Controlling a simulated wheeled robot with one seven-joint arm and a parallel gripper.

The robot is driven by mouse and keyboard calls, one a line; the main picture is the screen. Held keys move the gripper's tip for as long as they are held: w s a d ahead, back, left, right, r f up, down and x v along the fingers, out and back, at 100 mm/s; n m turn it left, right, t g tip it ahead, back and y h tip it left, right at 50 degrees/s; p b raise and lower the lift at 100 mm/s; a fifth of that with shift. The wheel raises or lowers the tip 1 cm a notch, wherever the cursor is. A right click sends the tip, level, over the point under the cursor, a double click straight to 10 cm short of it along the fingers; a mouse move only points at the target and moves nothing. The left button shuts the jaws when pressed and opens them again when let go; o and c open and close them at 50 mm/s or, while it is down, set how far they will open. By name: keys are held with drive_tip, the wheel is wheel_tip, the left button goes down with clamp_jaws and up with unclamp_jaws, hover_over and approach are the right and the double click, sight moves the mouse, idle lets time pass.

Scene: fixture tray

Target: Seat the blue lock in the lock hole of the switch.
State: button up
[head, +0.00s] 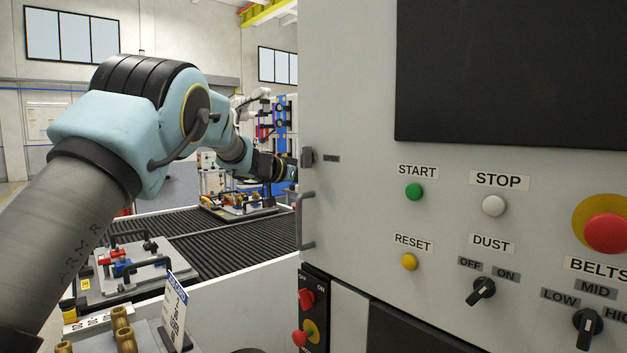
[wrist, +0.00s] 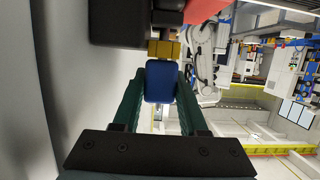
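In the wrist view, the blue lock (wrist: 160,86) sits between the two dark green fingers of my gripper (wrist: 160,72), which is shut on it. A yellow, brass-like piece (wrist: 164,49) is just beyond the lock's far end. I cannot tell whether it belongs to the lock or to the switch. Beyond it are a dark box (wrist: 118,22) and a red part (wrist: 203,9), which look like the switch. The lock hole cannot be made out. In the head view, my arm reaches behind the cabinet's left edge, and the gripper and lock are hidden.
A grey cabinet (head: 350,210) with buttons and knobs fills the head view's right side. Its handle (head: 305,220) sticks out at the left edge. A dark roller conveyor (head: 240,245) carries fixture trays, one nearby at left (head: 150,285). A pale wall (wrist: 50,60) lies left of my gripper in the wrist view.

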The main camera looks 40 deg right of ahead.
drive_tip(key=o, duration=0.6)
drive_tip(key=shift+c, duration=0.2)
drive_tip(key=b+v, duration=0.4)
drive_tip(key=v, duration=0.6)
drive_tip(key=shift+a, duration=0.35)
drive_tip(key=shift+r, duration=0.15)
